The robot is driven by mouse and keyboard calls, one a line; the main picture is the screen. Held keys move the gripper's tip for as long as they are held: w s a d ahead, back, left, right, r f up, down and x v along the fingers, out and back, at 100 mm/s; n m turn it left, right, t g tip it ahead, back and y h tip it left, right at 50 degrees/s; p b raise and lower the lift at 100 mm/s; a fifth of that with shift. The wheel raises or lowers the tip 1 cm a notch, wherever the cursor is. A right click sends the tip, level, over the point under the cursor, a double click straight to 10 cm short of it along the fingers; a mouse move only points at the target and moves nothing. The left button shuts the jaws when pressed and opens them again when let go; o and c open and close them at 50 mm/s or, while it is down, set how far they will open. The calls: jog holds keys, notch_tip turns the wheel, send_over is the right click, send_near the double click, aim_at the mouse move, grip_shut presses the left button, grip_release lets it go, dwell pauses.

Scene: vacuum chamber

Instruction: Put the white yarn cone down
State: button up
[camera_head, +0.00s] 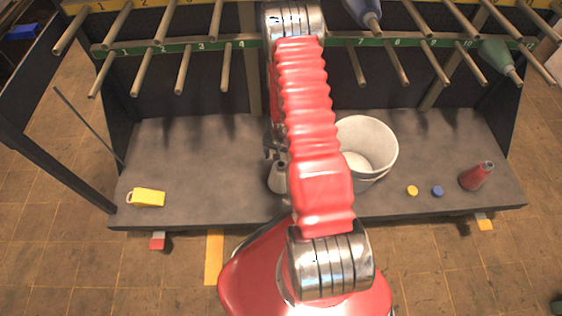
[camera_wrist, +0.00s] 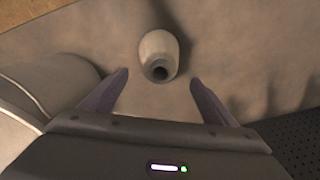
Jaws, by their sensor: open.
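The white yarn cone (camera_head: 277,177) stands on the dark bench, partly hidden behind my red arm in the head view. In the wrist view the cone (camera_wrist: 159,56) is pale, with a dark hole in its tip facing the camera. My gripper (camera_wrist: 158,82) is open. Its two dark fingers are spread, and the cone lies between and just beyond their tips, with a gap on both sides. In the head view only a small dark part of my gripper (camera_head: 270,153) shows, close to the cone's top; the arm hides the rest.
A white bucket (camera_head: 378,137) stands on the bench (camera_head: 225,150) right of my arm, and its side (camera_wrist: 40,85) appears close at left in the wrist view. A yellow object (camera_head: 149,197), two small caps and a red cone (camera_head: 476,176) lie farther out. Pegs (camera_head: 183,70) overhang the back. The bench's left middle is clear.

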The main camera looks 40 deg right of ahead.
jog(key=shift+s+a+r, duration=0.1)
jog(key=shift+r, duration=1.25)
jog(key=shift+s+a+r, duration=0.1)
jog(key=shift+r, duration=1.25)
jog(key=w+a+r+n+t, duration=0.1)
jog(key=a+r+n, duration=0.35)
jog(key=r, duration=1.15)
jog(key=w+a+r+n+t, duration=0.1)
jog(key=a+r, duration=0.6)
jog(key=r, duration=0.8)
jog(key=s+a+r+n+t, duration=0.1)
jog(key=s+a+r+n, duration=0.2)
jog(key=s+a+r, duration=0.2)
jog(key=s+a+r+n+t, duration=0.1)
jog(key=s+a+r+n, duration=0.2)
jog(key=s+a+r, duration=0.3)
jog(key=shift+s+a+r+t+y, duration=0.2)
jog(key=shift+s+r+t+y, duration=0.15)
jog(key=shift+s+r, duration=2.5)
